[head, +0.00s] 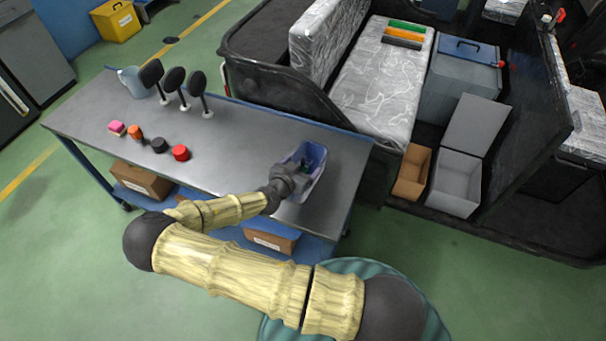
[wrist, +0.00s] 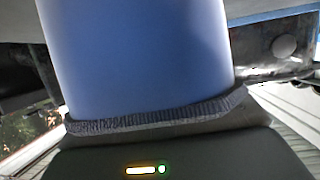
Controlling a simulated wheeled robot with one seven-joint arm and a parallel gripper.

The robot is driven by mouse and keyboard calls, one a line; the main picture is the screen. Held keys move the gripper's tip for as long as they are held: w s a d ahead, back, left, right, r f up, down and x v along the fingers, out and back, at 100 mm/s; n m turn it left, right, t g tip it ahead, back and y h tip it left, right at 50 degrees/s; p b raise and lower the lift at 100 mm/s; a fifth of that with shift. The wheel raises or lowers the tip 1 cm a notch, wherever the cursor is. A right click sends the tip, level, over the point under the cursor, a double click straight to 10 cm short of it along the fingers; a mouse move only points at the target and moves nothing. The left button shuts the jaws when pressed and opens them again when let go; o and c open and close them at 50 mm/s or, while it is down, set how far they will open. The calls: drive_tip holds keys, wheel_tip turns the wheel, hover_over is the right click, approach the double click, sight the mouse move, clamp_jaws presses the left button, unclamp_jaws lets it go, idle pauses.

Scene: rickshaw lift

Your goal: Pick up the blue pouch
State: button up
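The blue pouch (head: 317,157) is a blue-violet, open-topped container at the right end of the grey table. Something dark and green shows inside its opening. My gripper (head: 296,180) is at the near left side of the pouch and overlaps it in the head view, hiding part of it. In the wrist view a smooth blue surface (wrist: 135,55), which appears to be the pouch, fills the middle, very close to the camera. A dark ribbed band (wrist: 150,118) runs across its lower edge. The fingertips are hidden, so their opening and grip cannot be told.
The grey table (head: 235,150) holds a pale blue jug (head: 132,82), several black paddle-shaped items on stands (head: 176,85), and small pink, orange, black and red pieces. Its middle is clear. A dark vehicle (head: 290,95) with a wrapped seat and boxes stands close to the right.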

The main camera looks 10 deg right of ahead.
drive_tip(key=c, duration=0.4)
drive_tip(key=shift+r, duration=0.15)
wheel_tip(320, 180, up, 10)
drive_tip(key=shift+f+b, duration=0.15)
drive_tip(key=shift+b, duration=0.65)
